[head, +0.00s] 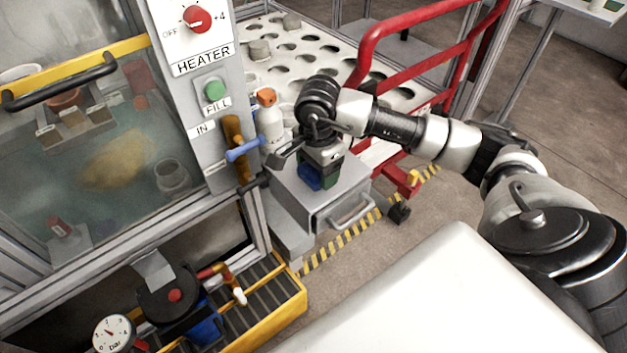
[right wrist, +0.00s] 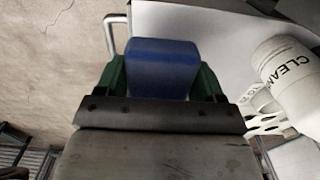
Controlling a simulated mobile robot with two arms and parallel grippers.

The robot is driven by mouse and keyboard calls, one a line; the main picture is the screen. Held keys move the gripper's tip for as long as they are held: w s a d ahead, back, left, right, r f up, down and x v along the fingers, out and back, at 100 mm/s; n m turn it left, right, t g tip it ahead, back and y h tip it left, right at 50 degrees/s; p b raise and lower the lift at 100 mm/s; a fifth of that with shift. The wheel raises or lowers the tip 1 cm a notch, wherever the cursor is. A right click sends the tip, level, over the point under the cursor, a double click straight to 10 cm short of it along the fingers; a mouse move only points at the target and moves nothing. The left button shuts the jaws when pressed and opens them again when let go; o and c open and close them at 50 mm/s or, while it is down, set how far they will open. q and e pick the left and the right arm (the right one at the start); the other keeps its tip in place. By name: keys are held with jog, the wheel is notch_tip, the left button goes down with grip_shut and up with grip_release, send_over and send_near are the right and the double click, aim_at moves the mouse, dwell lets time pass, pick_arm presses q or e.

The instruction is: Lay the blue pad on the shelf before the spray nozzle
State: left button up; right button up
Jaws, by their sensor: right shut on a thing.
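My right gripper (head: 318,177) points down over a grey metal shelf (head: 343,195) with a handle on its front. Its green fingers are shut on the blue pad (head: 309,178). In the right wrist view the pad (right wrist: 162,66) sits between both fingers, with the pale shelf top (right wrist: 215,45) beside it. I cannot tell whether the pad touches the shelf. A white bottle (head: 269,124) with an orange top stands behind the shelf's left part; its lettered side (right wrist: 283,68) shows in the right wrist view. I cannot clearly make out a spray nozzle. My left gripper is not in view.
A blue-handled lever (head: 245,150) juts from the cabinet panel just left of the shelf. A red railing (head: 420,65) stands behind my right arm, beside a perforated white table (head: 300,58). A yellow-edged grating (head: 262,310) lies at lower left.

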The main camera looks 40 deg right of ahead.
aim_at(314, 179)
jog(key=shift+w+a+f, duration=0.2)
jog(key=shift+w+f, duration=0.2)
jog(key=shift+w, duration=0.05)
notch_tip(314, 179, down, 3)
jog(key=shift+f+b, duration=0.15)
jog(key=shift+b, duration=0.2)
jog(key=shift+f, duration=0.3)
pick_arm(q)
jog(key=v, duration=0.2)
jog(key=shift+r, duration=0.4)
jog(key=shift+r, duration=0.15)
pick_arm(e)
jog(key=shift+f, duration=0.1)
jog(key=o, duration=0.9)
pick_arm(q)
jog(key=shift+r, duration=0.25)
